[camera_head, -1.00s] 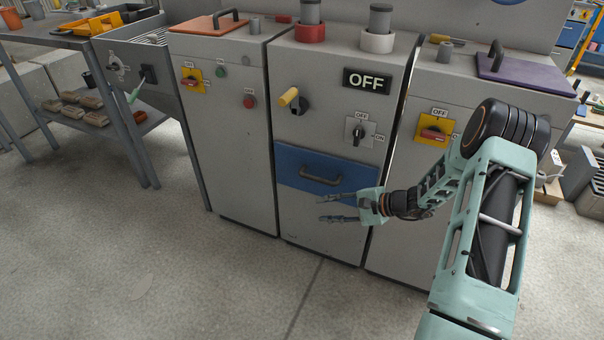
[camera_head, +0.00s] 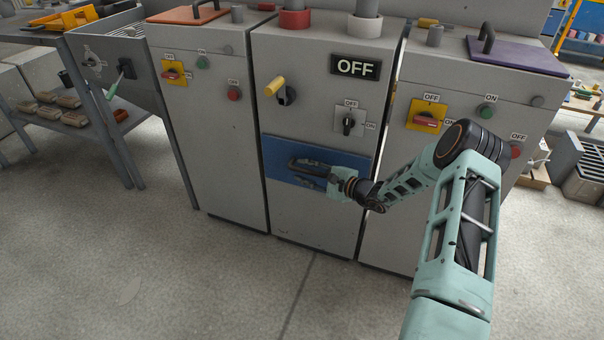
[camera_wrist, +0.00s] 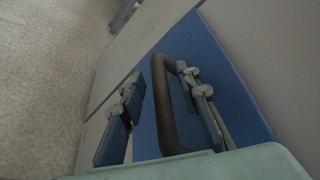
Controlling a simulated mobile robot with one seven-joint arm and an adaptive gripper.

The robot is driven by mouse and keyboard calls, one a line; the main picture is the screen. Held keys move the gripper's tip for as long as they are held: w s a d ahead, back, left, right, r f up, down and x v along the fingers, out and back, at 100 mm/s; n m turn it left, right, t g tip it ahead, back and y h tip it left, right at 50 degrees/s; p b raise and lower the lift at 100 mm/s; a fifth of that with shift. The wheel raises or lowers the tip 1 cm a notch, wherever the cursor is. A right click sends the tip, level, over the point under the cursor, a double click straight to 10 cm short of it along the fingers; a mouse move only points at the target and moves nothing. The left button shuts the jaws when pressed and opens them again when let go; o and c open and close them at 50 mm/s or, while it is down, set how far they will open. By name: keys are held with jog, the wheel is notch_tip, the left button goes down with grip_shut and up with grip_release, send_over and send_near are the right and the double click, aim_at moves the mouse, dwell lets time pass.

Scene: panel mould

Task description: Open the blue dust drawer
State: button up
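The blue dust drawer (camera_head: 276,150) is the blue front panel low on the middle grey cabinet, and it looks flush with the cabinet. Its dark handle (camera_wrist: 163,105) is a bar standing out from the blue front. My gripper (camera_head: 308,175) is at the handle, reaching in from the right. In the wrist view my gripper (camera_wrist: 158,82) is open, with one finger on each side of the handle bar. A gap shows between the left finger and the bar; the right finger is close to the bar, and I cannot tell if it touches.
Above the drawer are a yellow-handled knob (camera_head: 276,88), a rotary switch (camera_head: 349,122) and an OFF sign (camera_head: 356,67). Grey cabinets with switches stand on both sides. A metal bench (camera_head: 110,150) is at the left. The floor (camera_head: 240,290) in front is clear.

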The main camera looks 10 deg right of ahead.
jog(key=shift+w+a+f, duration=0.15)
jog(key=shift+w+a, duration=0.25)
jog(key=shift+w, duration=0.05)
grip_shut()
